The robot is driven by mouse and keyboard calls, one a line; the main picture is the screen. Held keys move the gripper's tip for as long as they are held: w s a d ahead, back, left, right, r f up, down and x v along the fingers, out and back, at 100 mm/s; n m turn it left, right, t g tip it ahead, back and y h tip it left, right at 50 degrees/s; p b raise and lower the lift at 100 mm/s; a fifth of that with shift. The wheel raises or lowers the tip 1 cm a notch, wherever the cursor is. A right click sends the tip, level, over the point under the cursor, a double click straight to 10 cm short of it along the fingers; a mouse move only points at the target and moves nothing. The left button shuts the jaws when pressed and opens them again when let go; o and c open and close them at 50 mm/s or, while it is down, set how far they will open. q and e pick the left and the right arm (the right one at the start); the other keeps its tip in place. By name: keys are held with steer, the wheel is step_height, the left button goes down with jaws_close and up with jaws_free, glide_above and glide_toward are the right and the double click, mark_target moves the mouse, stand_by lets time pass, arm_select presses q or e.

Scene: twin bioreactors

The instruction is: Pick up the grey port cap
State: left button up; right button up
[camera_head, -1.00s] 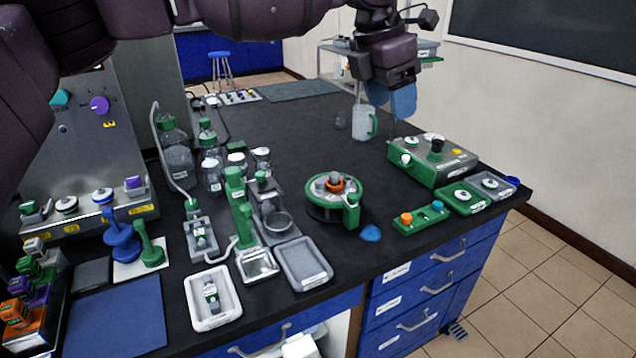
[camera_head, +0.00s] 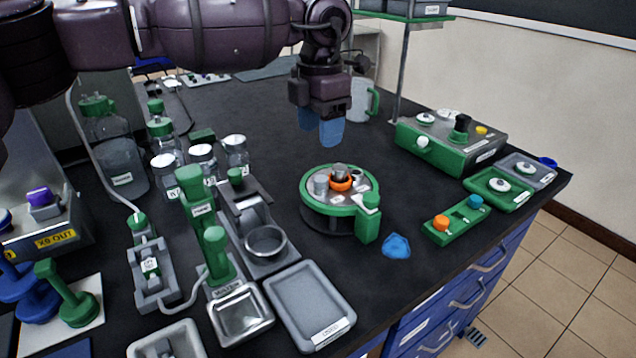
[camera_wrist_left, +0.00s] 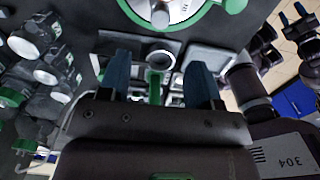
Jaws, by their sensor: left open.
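A round green-rimmed device (camera_head: 310,200) stands on the dark bench in the head view. I cannot tell for certain which is the grey port cap. My left gripper (camera_head: 318,132) is open and empty, pointing down above and behind the device, apart from it. In the left wrist view its blue fingers (camera_wrist_left: 162,80) are spread, and part of the round device (camera_wrist_left: 180,8) shows at the top edge.
A green and grey box with knobs (camera_head: 450,150) stands right of the device. A green strip with orange and blue caps (camera_head: 462,220) and a blue lump (camera_head: 396,246) lie nearer. Bottles (camera_head: 203,160) and a grey tray (camera_head: 310,305) are left. A jug (camera_head: 362,100) stands behind.

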arm_select(q)
glide_above(321, 178)
step_height(321, 178, down, 5)
steer(key=shift+s+a+r+b, duration=0.1)
steer(key=shift+b, duration=0.35)
steer(key=shift+f, duration=0.35)
step_height(321, 178, down, 4)
steer(key=shift+f+b, duration=0.2)
steer(key=shift+b, duration=0.6)
steer(key=shift+w+f, duration=0.2)
steer(key=shift+s+r, duration=0.1)
steer(key=shift+r, duration=0.1)
steer(key=shift+c, duration=0.5)
steer(key=shift+f, duration=0.1)
steer(key=c, duration=0.7)
steer(key=shift+c, duration=1)
